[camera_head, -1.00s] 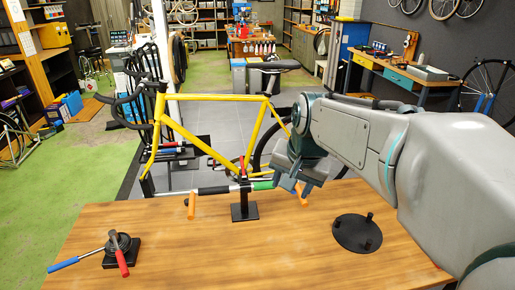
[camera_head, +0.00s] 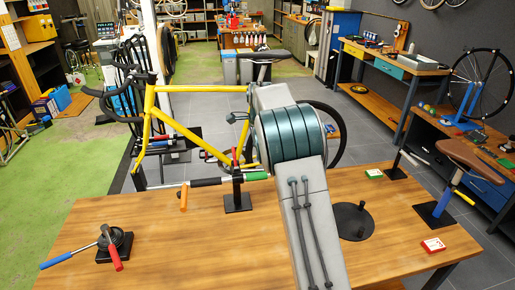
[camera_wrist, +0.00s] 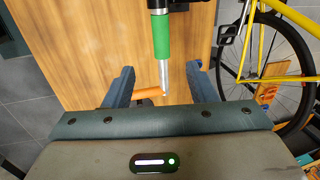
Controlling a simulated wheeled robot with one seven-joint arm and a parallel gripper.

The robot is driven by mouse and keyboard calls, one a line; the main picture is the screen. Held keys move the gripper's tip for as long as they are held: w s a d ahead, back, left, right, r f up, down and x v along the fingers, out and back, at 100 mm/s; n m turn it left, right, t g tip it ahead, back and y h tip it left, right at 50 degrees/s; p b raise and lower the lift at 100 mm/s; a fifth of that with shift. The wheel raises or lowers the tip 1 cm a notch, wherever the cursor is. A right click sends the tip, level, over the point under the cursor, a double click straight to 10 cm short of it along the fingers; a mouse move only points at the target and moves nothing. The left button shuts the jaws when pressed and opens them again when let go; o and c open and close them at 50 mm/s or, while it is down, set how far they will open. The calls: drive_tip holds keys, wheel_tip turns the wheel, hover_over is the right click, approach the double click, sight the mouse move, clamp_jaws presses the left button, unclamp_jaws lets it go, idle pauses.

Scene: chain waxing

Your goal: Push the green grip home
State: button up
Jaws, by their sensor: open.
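The green grip (camera_head: 256,176) sits at the right end of a horizontal bar (camera_head: 205,182) above the wooden table. A black stand (camera_head: 238,203) carries the bar. In the wrist view the green grip (camera_wrist: 162,38) is near the top, and a bare silver rod (camera_wrist: 163,76) sticks out of its near end. My gripper (camera_wrist: 160,90) is open, with one jaw on each side of the rod's tip; the jaws appear apart from the grip. An orange handle (camera_wrist: 150,92) shows between the jaws. In the head view my arm hides the gripper.
A black round base with pegs (camera_head: 352,220) is at right. A yellow bicycle (camera_head: 190,130) stands behind the table. Small boxes (camera_head: 433,246) lie along the right edge.

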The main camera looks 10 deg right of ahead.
sight(256, 173)
drive_tip(key=w+f+b, duration=0.1)
drive_tip(key=f, duration=0.3)
drive_tip(key=w+f+b, duration=0.1)
drive_tip(key=f+b, duration=0.1)
drive_tip(key=f, duration=0.3)
drive_tip(key=w+f+b, duration=0.1)
drive_tip(key=f, duration=0.4)
drive_tip(key=c, duration=1)
drive_tip(key=o, duration=1.1)
